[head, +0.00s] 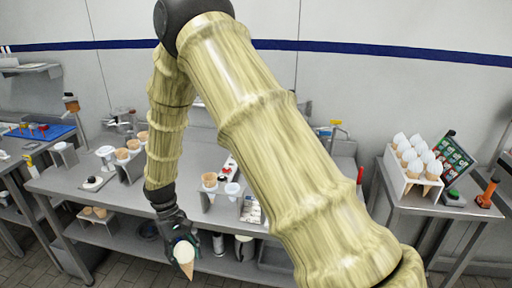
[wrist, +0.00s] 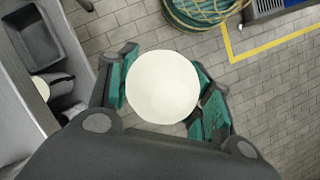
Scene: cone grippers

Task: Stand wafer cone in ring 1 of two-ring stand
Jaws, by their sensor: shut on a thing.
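My gripper (head: 176,236) is shut on a wafer cone (head: 187,268) with a pale round top. The cone hangs tip down in front of the bench, clear of any surface. In the wrist view my gripper (wrist: 163,92) has green-padded fingers on both sides of the cone's pale top (wrist: 162,88), which hides the wafer below. A small white stand (head: 222,198) on the bench, right of and behind my gripper, looks like the two-ring stand. A tan cone (head: 209,179) is at its left place and a white cup-like thing (head: 232,188) at its right.
A rack with several cones (head: 128,153) stands on the bench at left. A white box of white-topped cones (head: 412,178) stands on the right table. A lower shelf (head: 130,238) holds more items. The wrist view shows tiled floor (wrist: 270,90) and a coiled hose (wrist: 200,12).

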